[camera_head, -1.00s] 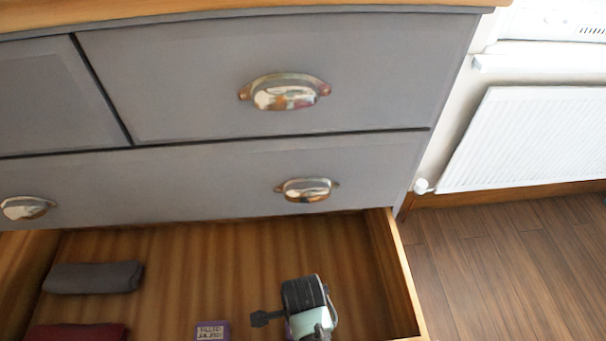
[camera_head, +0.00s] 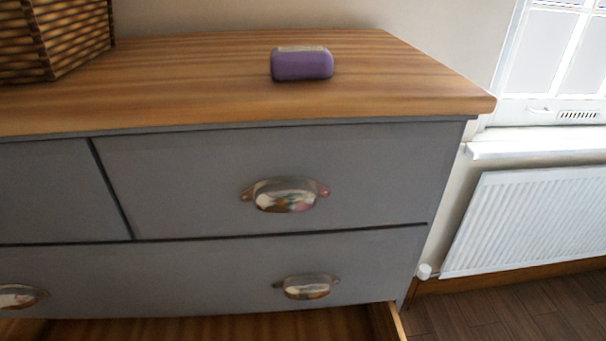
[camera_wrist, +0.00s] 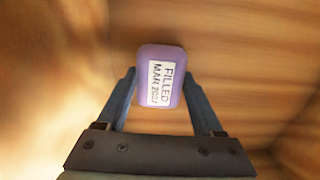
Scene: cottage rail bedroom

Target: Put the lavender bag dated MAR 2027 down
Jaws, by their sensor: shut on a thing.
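In the wrist view, the lavender bag (camera_wrist: 148,102) is a small purple block with a white label reading FILLED MAR 2027. My gripper (camera_wrist: 160,78) is shut on it, one finger on each side. Blurred wood grain lies behind the bag; I cannot tell whether the bag touches it. The head view shows neither my gripper nor this bag. Another purple bag (camera_head: 302,66) lies on the wooden dresser top (camera_head: 190,85); its pale label strip is unreadable from here.
The grey dresser (camera_head: 230,215) has an open lower drawer (camera_head: 190,329), mostly cut off at the bottom of the head view. A wicker basket (camera_head: 55,35) stands on the top at left. Bare wood lies between basket and purple bag. A radiator (camera_head: 530,220) is at right.

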